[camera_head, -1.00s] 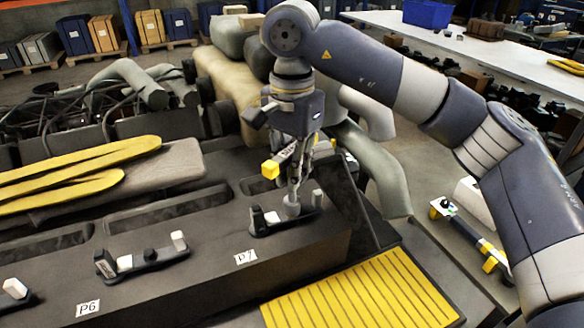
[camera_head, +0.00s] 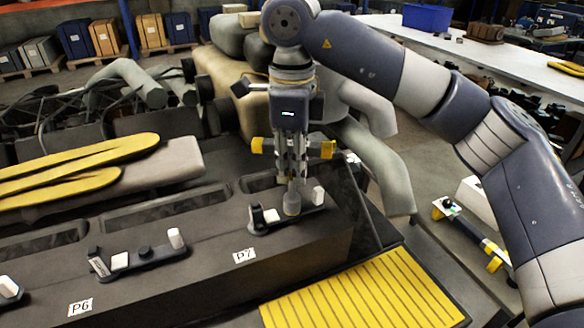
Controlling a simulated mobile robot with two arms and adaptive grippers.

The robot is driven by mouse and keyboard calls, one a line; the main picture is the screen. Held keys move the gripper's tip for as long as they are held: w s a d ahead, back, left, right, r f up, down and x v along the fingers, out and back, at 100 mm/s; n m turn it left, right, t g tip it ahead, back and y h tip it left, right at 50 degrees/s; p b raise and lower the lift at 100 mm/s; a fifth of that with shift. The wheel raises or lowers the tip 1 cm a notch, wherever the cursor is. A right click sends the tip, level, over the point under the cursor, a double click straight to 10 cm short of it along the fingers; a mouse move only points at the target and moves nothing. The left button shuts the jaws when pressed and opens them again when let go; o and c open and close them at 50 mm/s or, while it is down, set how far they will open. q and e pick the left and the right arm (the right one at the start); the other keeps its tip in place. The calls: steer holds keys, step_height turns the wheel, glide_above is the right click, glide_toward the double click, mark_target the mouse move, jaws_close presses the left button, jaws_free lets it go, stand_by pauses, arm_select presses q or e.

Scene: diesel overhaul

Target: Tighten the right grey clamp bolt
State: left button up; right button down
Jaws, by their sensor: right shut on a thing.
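My right gripper (camera_head: 291,178) points straight down over the clamp (camera_head: 274,225) beside the P7 label. It is shut on an upright tool with a crossbar and yellow ends (camera_head: 328,150). The tool's rounded grey lower end (camera_head: 292,203) stands at the clamp, between a white block (camera_head: 271,216) and another white block (camera_head: 318,195). It appears to rest on the clamp; the bolt under it is hidden. My left gripper is not in view.
A similar clamp (camera_head: 140,262) lies to the left, by the P6 label (camera_head: 80,307). Yellow strips (camera_head: 75,165) lie on a grey pad behind. A ribbed yellow panel (camera_head: 365,290) is at front right. Large grey pipes (camera_head: 380,170) stand behind my gripper.

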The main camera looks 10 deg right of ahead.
mark_target(292, 152)
steer(key=m+b, duration=0.1)
steer(key=m, duration=0.6)
steer(key=m+b, duration=0.2)
steer(key=m, duration=0.4)
steer(key=shift+f+m, duration=0.1)
steer(key=shift+m, duration=0.2)
steer(key=c, duration=2.3)
jaws_free()
jaws_close()
steer(key=shift+p, duration=0.3)
steer(key=shift+r+p, duration=1.3)
steer(key=shift+r, duration=0.6)
